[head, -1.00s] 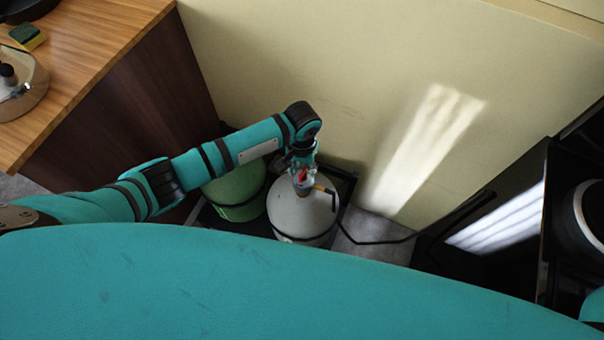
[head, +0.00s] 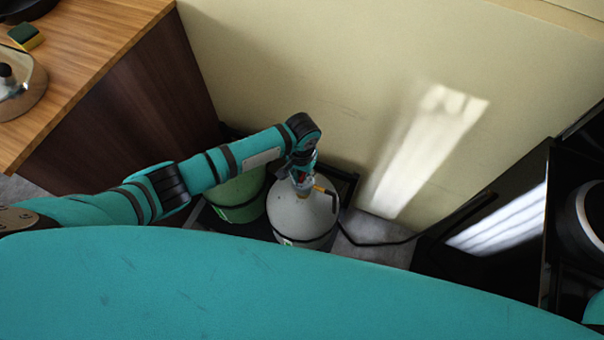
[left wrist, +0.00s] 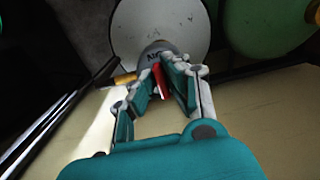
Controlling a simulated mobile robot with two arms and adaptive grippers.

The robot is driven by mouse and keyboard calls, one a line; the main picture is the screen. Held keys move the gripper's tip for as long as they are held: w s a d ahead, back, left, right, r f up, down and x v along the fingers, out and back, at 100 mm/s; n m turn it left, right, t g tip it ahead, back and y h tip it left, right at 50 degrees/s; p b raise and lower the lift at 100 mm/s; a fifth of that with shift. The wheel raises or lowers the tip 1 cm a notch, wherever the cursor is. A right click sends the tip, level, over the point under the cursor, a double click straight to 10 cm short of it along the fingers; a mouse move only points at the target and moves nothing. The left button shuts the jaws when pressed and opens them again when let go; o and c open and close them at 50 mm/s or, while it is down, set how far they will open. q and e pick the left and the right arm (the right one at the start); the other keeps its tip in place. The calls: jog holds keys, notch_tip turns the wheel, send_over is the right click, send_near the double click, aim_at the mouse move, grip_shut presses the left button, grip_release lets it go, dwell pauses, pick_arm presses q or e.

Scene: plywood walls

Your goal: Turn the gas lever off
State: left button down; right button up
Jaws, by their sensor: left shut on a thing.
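The red gas lever (left wrist: 160,82) sits on the valve (left wrist: 152,50) of the white gas cylinder (head: 302,215). In the left wrist view the lever is between the fingers of my left gripper (left wrist: 158,88), which is shut on it. Letters ending in "N" show on the valve top beside the lever. In the head view my left gripper (head: 303,172) is over the cylinder's top and mostly hides the lever. The white cylinder also shows in the left wrist view (left wrist: 185,25). My right gripper is out of view.
A green cylinder (head: 240,195) stands left of the white one in a dark tray. A black hose (head: 385,241) runs right toward a black appliance (head: 490,230). A wooden counter (head: 90,60) is at the left, and a plain wall stands behind.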

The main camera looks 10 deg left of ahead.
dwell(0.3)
pick_arm(q)
jog(key=shift+r+m+p, duration=0.15)
jog(key=shift+m+p, duration=0.4)
jog(key=shift+m, duration=0.15)
jog(key=shift+a+m+p, duration=0.1)
jog(key=shift+m+p, duration=0.5)
jog(key=shift+m, duration=0.6)
jog(key=m+p, duration=0.1)
jog(key=m, duration=0.3)
jog(key=shift+w+a+m, duration=0.1)
jog(key=shift+w+m, duration=0.05)
jog(key=shift+m, duration=0.15)
jog(key=m, duration=0.4)
jog(key=shift+w+a+p, duration=0.1)
jog(key=shift+w+p, duration=0.1)
jog(key=shift+p, duration=0.1)
jog(key=m, duration=0.5)
jog(key=shift+w, duration=0.15)
jog(key=shift+m, duration=0.4)
jog(key=c, duration=1.4)
grip_release()
